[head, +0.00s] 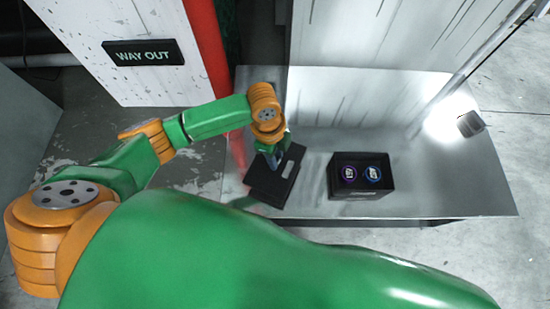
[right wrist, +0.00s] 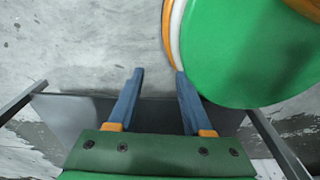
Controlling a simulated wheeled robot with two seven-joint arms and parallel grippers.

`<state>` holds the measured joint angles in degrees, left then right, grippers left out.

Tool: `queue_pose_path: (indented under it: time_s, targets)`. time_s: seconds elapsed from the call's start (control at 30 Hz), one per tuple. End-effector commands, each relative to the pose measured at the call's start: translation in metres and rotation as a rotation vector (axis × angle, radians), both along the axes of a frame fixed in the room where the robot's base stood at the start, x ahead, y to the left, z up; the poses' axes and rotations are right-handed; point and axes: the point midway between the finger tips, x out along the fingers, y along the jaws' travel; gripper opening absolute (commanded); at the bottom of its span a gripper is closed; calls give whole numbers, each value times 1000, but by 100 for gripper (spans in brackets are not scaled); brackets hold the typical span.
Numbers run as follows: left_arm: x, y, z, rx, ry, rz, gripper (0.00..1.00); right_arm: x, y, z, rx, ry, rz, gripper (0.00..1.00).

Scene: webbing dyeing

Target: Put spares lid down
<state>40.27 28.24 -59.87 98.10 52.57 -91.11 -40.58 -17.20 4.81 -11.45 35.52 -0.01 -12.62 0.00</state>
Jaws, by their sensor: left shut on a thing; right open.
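The spares lid (head: 264,186), a flat black panel with a pale label, is at the left end of the metal table in the head view. My left gripper (head: 273,160) is shut on it from above. The lid looks to be at or just above the table top; I cannot tell if it touches. An open black box (head: 361,188) stands to the right of the lid, with two round items inside, one purple-ringed and one blue-ringed. My right gripper (right wrist: 156,102) shows in the right wrist view, open and empty.
The metal table (head: 440,185) has free room right of the box and behind it. A small dark object (head: 470,123) sits near its right edge. A white board with a WAY OUT sign (head: 143,52) and a red post (head: 207,50) stand at the left.

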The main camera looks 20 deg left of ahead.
Motion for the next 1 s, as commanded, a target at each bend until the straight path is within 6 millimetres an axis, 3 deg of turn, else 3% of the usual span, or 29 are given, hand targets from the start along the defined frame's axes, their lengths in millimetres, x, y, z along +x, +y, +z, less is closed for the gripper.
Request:
queue_pose_path:
  time_s: [0.03, 0.17, 0.33, 0.7, 0.73, 0.8, 0.83, 1.0]
  targets:
    - [6, 5, -14, 1, 0, 4, 0, 0, 0, -10, 0, 0, 0, 50]
    - [16, 11, -27, -1, 0, 1, 0, 0, 0, -15, 0, -1, -2, 50]
    - [19, 15, -58, 1, 0, -1, 0, 4, -2, -28, -2, -12, -10, 50]
    - [19, 14, -62, 0, -1, -2, 0, 12, -11, -27, -16, -28, -9, 50]
    - [19, 14, -62, 0, -1, -2, 39, 13, -11, -27, -16, -28, -9, 50]
    - [19, 14, -61, 0, -1, -2, 58, 13, -10, -26, -16, -28, -9, 50]
    - [19, 14, -61, 0, -1, -2, 63, 13, -10, -26, -16, -28, -9, 50]
    - [19, 14, -61, 0, -1, -2, 63, 13, -9, -26, -14, -28, -10, 50]
